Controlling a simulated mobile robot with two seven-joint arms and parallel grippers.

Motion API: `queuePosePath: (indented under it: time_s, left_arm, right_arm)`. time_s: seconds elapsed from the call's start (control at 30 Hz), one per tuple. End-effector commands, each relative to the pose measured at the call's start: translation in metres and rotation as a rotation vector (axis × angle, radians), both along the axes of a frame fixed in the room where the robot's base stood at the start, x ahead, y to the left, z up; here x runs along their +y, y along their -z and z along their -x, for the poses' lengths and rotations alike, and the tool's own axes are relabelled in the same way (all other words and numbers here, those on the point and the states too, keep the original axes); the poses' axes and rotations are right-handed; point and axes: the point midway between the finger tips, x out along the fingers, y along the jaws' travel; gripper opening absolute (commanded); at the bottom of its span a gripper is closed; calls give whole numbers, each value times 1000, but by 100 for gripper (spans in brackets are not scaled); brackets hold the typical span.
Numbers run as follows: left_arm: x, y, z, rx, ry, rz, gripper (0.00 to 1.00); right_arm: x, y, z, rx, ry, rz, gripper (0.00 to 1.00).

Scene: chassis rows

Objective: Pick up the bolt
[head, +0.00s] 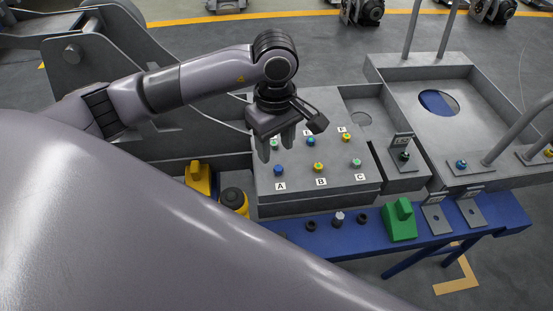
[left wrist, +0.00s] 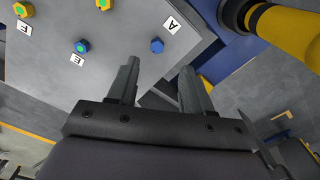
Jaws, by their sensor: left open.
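A small light grey upright piece that looks like the bolt (head: 339,218) stands on the blue bench (head: 290,239) in the head view, between two dark ring-like pieces. My left gripper (head: 277,148) is open and empty, pointing down over the grey panel box (head: 316,190), behind and left of that bolt. In the left wrist view the open fingers (left wrist: 159,72) show beside a blue hex-headed piece (left wrist: 157,46) by label A, with nothing between them. The bolt cannot be made out in the left wrist view. My right gripper is not in view.
The panel carries several coloured hex heads with letter labels. A green block (head: 400,220) stands right of the bolt. A yellow tool (head: 199,178) and a yellow-black cylinder (head: 234,199) stand left of the panel. A grey tray (head: 455,135) with upright handles lies at right.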

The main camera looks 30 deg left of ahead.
Motion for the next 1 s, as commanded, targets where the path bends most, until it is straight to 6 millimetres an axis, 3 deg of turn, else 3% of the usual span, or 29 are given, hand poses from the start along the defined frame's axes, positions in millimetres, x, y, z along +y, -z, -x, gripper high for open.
queuePosePath:
  time_s: [0.5,0.83,0.87,1.0]
  left_arm:
    - [-1,63,-5,5,0,1,50]
    - [-1,71,-5,1,1,1,50]
    - [-1,71,-5,1,1,1,44]
    - [-1,71,-5,1,0,1,0]
  right_arm:
    - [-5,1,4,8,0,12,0]
    - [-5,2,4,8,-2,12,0]
    - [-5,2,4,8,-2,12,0]
    - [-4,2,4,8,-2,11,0]
